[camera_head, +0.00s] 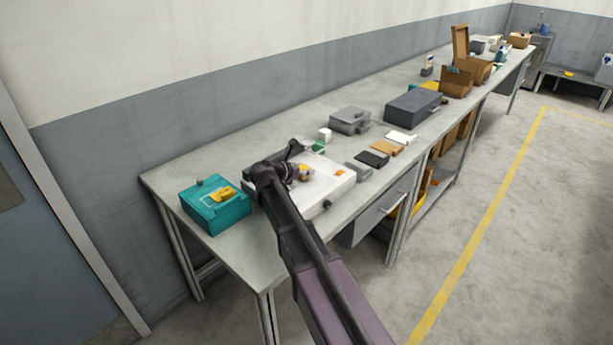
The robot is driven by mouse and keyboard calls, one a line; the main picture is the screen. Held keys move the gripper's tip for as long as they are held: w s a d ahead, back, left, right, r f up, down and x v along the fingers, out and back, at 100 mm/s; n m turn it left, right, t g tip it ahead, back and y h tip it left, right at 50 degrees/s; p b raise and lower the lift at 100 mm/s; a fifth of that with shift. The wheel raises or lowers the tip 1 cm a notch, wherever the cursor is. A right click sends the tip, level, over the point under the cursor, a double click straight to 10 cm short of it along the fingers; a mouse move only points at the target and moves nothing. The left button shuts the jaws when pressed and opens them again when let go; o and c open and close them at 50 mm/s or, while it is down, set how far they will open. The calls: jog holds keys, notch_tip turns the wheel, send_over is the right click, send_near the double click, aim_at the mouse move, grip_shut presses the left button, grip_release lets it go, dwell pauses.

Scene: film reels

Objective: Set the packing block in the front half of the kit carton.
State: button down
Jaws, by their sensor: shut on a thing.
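My arm reaches over the near end of the long bench, and my gripper (300,174) is above a low white case (325,193). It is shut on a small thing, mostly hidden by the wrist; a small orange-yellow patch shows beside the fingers. I cannot tell for sure that this is the packing block. A brown open carton (460,84) with a raised flap stands far along the bench, well apart from my gripper. It may be the kit carton; its inside cannot be made out from here.
A teal box (214,208) with a yellow item on top stands left of my arm. A grey case (350,121), a dark grey box (413,107) and several small flat pieces (372,159) lie along the bench. The floor right of the bench is clear.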

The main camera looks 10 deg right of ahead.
jog(key=shift+f, duration=0.4)
jog(key=shift+f+b, duration=0.2)
jog(key=shift+b, duration=0.15)
jog(key=shift+c, duration=0.4)
grip_release()
jog(key=shift+r, duration=0.1)
jog(key=shift+r, duration=0.1)
jog(key=shift+a+r+p, duration=0.1)
jog(key=shift+p, duration=0.2)
jog(key=shift+s+a+r, duration=0.15)
jog(key=shift+s+a, duration=0.1)
jog(key=shift+s, duration=0.05)
jog(key=p+v, duration=0.4)
jog(key=v, duration=0.5)
jog(key=shift+s+a+r, duration=0.15)
jog(key=shift+a+r, duration=0.05)
jog(key=shift+a, duration=0.05)
jog(key=shift+s+a+r, duration=0.15)
jog(key=shift+s+a, duration=0.25)
jog(key=shift+a, duration=0.2)
